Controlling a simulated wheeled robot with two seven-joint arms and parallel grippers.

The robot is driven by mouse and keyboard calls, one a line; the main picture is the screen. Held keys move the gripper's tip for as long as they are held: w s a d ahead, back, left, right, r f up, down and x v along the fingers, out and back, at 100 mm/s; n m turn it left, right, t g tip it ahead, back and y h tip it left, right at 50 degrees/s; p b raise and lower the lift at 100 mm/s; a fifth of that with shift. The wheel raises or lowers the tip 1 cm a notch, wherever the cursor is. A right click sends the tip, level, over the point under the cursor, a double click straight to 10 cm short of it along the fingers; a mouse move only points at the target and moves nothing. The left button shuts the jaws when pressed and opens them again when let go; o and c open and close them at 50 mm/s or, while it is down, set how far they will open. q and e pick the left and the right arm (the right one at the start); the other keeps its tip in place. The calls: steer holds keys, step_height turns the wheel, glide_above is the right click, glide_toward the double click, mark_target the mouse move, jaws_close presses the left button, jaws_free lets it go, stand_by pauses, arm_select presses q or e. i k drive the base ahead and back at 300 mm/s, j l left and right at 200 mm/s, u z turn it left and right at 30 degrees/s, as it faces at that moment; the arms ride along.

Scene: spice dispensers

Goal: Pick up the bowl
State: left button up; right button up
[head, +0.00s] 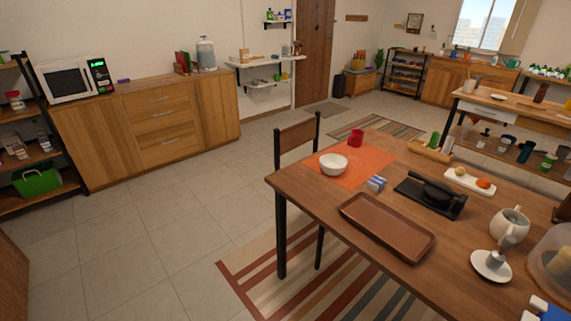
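The white bowl (333,164) stands upright on an orange placemat (362,176) near the far left end of the wooden table (310,192). Its inside looks empty from here. A red cup (356,138) stands behind it, apart from it. No arm clearly shows in the head view, and neither of my grippers is in view. Nothing touches the bowl except the placemat under it.
A brown tray (387,227), a small blue-and-white item (376,183) and a black board (430,200) lie near the bowl. A chair (298,138) stands by the table's far left end. A cut-off blue-and-white thing (543,309) at bottom right is unclear. The floor left is clear.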

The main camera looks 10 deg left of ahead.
mark_target(331, 164)
steer(key=i+j+z, duration=0.5)
steer(key=j, duration=0.15)
steer(key=i+j+z, duration=0.25)
steer(key=j, duration=0.15)
steer(key=i+j+z, duration=0.1)
steer(key=j+z, duration=0.15)
steer(key=j, duration=0.15)
steer(key=i+j+z, duration=0.1)
steer(key=j+z, duration=0.15)
steer(key=j, duration=0.2)
steer(key=j+z, duration=0.2)
steer(key=j, duration=0.3)
steer(key=i+j+z, duration=0.1)
steer(key=j+z, duration=0.15)
steer(key=j, duration=0.25)
